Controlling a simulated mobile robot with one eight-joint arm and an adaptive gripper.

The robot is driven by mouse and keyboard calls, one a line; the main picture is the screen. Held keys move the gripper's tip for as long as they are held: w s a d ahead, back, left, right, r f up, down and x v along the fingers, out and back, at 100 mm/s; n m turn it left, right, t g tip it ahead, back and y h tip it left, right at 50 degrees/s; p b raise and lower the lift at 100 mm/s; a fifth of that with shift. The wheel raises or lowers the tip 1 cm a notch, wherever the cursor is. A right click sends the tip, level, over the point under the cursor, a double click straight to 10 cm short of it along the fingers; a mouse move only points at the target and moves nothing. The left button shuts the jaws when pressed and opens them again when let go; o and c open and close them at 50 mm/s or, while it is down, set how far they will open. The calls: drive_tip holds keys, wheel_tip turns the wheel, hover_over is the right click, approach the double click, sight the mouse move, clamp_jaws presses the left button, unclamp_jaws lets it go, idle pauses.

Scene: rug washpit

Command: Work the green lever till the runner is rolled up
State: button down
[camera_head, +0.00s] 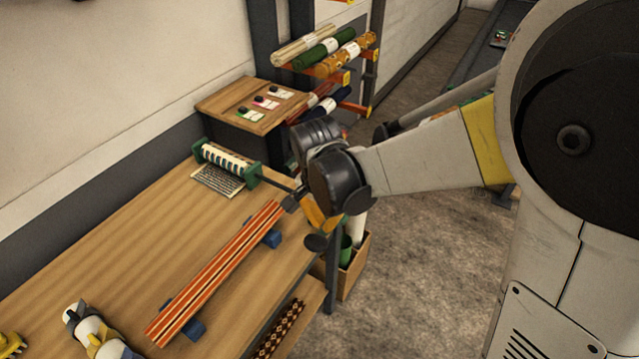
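A small roller with green end brackets (228,163) stands at the back of the wooden bench, its drum banded cream and dark. A patterned grey-and-white runner piece (217,181) lies flat on the bench in front of it. A dark shaft (276,184) reaches from the roller's right bracket toward my gripper. I cannot make out a green lever; the gripper may hide it. My gripper (308,222) is at the bench's right edge, at the shaft's outer end. Its fingers overlap in this view, so I cannot tell whether they touch or hold anything.
A red-and-orange striped strip (216,271) lies on blue blocks (193,329) along the bench. A wooden box with labelled knobs (254,103) and a rack of rolled rugs (322,55) stand behind. Open floor (420,240) lies right.

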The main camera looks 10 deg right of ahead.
sight(318, 241)
drive_tip(key=shift+s+a+f, duration=0.2)
drive_tip(key=shift+s+f, duration=0.05)
drive_tip(key=shift+f, duration=0.3)
drive_tip(key=shift+s+a+f, duration=0.15)
drive_tip(key=shift+s+f, duration=0.05)
drive_tip(key=shift+f, duration=0.3)
drive_tip(key=shift+s+a+f+t+h+b, duration=0.2)
drive_tip(key=shift+s+f+t+h+b, duration=0.1)
drive_tip(key=shift+f+b, duration=0.4)
drive_tip(key=shift+s+a+f+t+h+b, duration=0.25)
drive_tip(key=shift+f+b, duration=0.2)
drive_tip(key=shift+b, duration=0.3)
wheel_tip(318, 241, down, 12)
drive_tip(key=s+a+t+b, duration=0.1)
drive_tip(key=b, duration=0.9)
drive_tip(key=shift+s+r+h, duration=0.2)
drive_tip(key=shift+s+h, duration=0.05)
drive_tip(key=shift+h, duration=0.2)
